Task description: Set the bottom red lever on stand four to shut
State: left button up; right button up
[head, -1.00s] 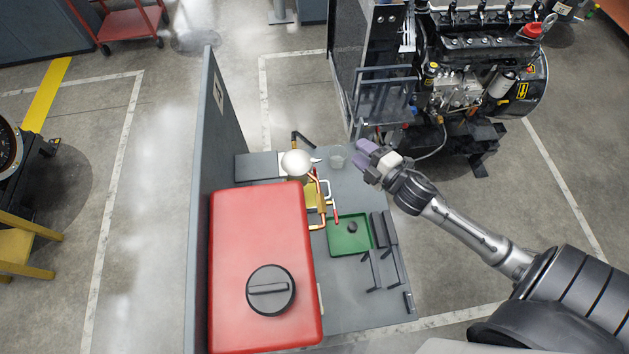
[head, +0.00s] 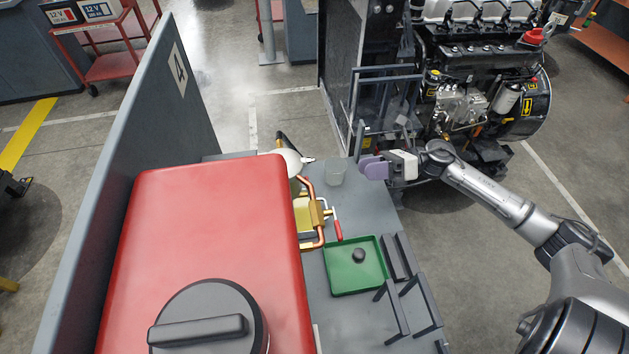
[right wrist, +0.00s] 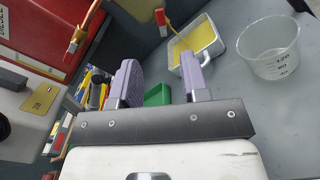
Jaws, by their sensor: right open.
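A red lever (head: 338,229) hangs on the copper pipework (head: 314,215) beside the red tank (head: 210,215), on the stand marked 4 (head: 179,71). Only one red lever shows clearly in the head view. A red-tipped part (right wrist: 160,18) shows at the top of the right wrist view, and another red bit (right wrist: 74,46) sits on a pipe to its left. My right gripper (head: 368,167), with purple fingers, is open and empty, above and right of the lever, apart from it. My left gripper is not in view.
A clear beaker (head: 336,172) stands near my right gripper; it also shows in the right wrist view (right wrist: 270,52). A green tray (head: 345,282) holding a dark knob and grey brackets (head: 423,302) lie nearer. A diesel engine (head: 470,70) stands behind.

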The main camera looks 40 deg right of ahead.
jog(key=x, duration=1.3)
jog(key=shift+a+r, duration=0.1)
jog(key=shift+a, duration=0.05)
grip_shut()
